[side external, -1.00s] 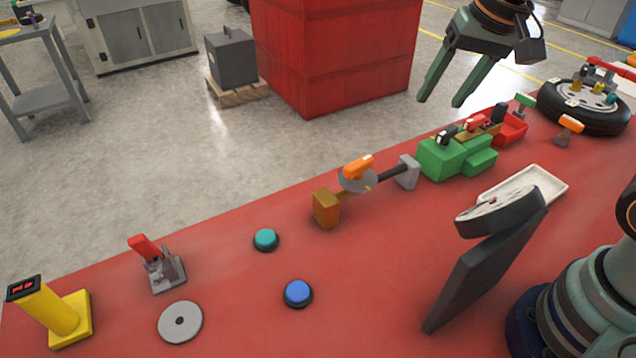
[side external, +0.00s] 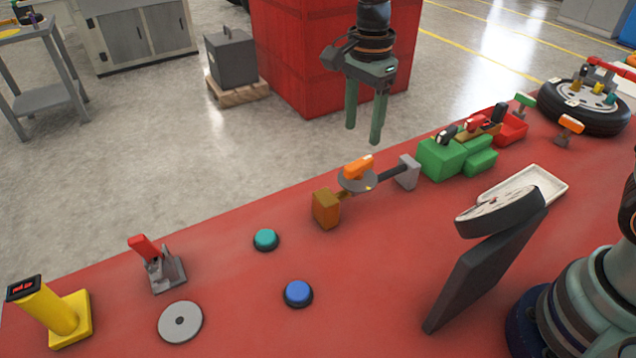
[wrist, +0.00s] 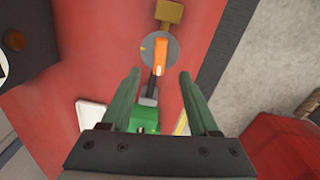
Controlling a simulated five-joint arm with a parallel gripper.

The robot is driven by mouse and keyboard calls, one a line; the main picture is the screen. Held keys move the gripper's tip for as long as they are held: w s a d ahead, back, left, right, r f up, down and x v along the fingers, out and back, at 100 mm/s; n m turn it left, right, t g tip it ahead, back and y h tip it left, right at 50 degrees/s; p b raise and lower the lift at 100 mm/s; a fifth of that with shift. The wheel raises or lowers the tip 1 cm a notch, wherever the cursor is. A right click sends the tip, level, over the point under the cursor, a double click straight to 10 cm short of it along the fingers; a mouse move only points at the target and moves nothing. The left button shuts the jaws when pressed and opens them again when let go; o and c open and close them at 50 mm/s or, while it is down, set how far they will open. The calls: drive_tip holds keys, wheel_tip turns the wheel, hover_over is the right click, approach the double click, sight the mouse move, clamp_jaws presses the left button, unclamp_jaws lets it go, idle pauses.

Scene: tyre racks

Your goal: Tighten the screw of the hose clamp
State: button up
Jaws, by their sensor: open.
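The hose clamp assembly stands near the bench's far edge. A grey disc (side external: 352,181) carries an orange handle (side external: 358,167), which looks like the clamp's screw handle. A dark hose runs from the disc to a grey block (side external: 407,172), and an ochre block (side external: 327,209) stands at the left end. My gripper (side external: 363,138) is open and empty, pointing down, above and apart from the clamp. In the wrist view my gripper (wrist: 160,80) has its two green fingers spread; the orange handle (wrist: 161,56) and grey disc (wrist: 146,50) lie beyond, between them.
A green block fixture (side external: 440,159) stands right of the clamp. Teal (side external: 265,239) and blue (side external: 298,293) buttons and a red-handled toggle clamp (side external: 160,268) lie left. A tilted dark panel (side external: 480,270) and white tray (side external: 549,186) stand nearer my base. The red bench (side external: 380,270) is clear in between.

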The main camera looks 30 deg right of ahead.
sight(359, 162)
wheel_tip(359, 162, down, 9)
drive_tip(key=shift+f, duration=0.1)
idle(0.3)
clamp_jaws()
drive_tip(key=m, duration=1)
drive_tip(key=shift+m, duration=1.5)
